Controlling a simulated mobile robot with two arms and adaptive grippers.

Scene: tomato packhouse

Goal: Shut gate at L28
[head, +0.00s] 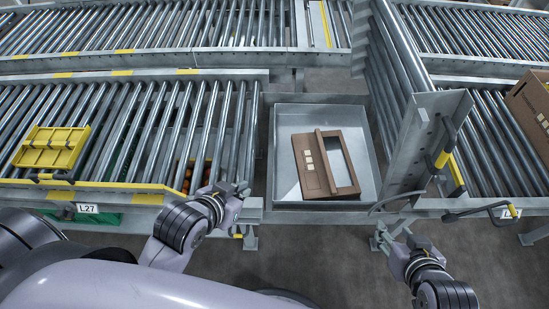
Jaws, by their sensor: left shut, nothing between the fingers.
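The gate (432,140) is a hinged roller section right of the gap in the near conveyor. It stands raised, steeply upright. A bar handle with a yellow grip (443,158) is on its right face. A label (511,213) on the right-hand conveyor's front rail is partly covered by a bent bar, and only its "L" reads. My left gripper (238,190) is shut and empty at the gap's left front corner, apart from the gate. My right gripper (402,249) is low in front of the gap's right corner, below the gate; its fingers are too unclear to judge.
A metal tray (285,112) in the gap holds a brown carton (312,180). A yellow hinged piece (50,148) lies on the left rollers beside label L27 (88,209). A bent bar with a yellow end (488,210) projects at right. A brown box (532,105) stands on the right rollers.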

